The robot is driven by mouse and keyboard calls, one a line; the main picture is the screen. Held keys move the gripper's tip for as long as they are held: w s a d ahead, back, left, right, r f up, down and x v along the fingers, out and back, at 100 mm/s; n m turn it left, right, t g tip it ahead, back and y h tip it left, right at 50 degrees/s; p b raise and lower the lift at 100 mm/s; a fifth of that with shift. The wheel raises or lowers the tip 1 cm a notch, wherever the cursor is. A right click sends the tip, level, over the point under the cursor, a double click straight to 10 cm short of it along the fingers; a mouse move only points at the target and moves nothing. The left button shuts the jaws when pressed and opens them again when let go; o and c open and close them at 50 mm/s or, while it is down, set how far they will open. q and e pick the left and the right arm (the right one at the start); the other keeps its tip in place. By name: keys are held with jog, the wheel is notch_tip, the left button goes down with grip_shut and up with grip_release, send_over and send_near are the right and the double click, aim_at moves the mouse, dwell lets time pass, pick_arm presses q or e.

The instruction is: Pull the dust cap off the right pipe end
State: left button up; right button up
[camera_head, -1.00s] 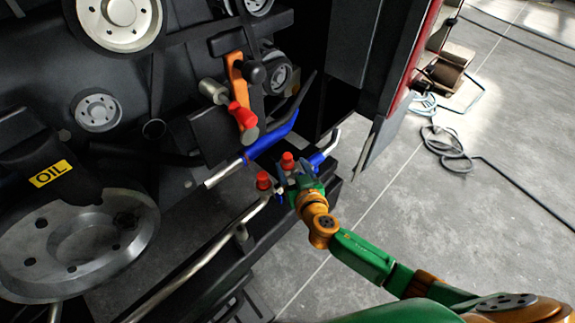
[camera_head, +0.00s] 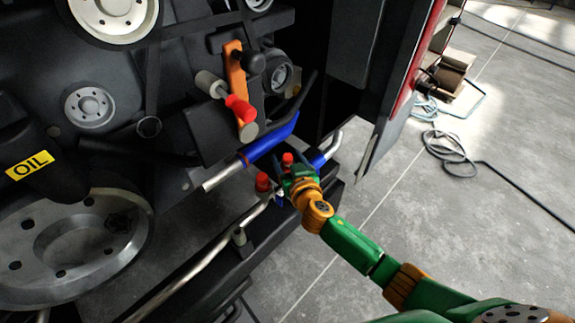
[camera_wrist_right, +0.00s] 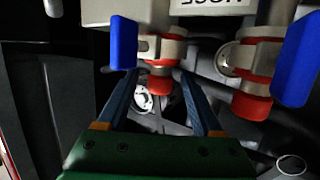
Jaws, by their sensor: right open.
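Two red dust caps show on the pipe ends in the head view: the right cap (camera_head: 287,158) and the left cap (camera_head: 262,182). My right gripper (camera_head: 290,163) is open, with its blue fingers on either side of the right cap. In the right wrist view, the right cap (camera_wrist_right: 159,84) sits between the tips of the open gripper (camera_wrist_right: 156,74), on a pale fitting. I cannot tell whether the fingers touch it. The left cap (camera_wrist_right: 251,106) is to the right of the fingers there. My left gripper is out of view.
Blue flat pieces (camera_wrist_right: 124,42) flank the fittings in the wrist view. A metal pipe (camera_head: 205,255) runs along the dark ledge. Floor to the right is open, with a cable (camera_head: 450,145).

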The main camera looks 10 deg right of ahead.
aim_at(288, 157)
grip_shut()
jog(key=shift+r, duration=0.1)
notch_tip(288, 157, up, 4)
jog(key=p, duration=0.4)
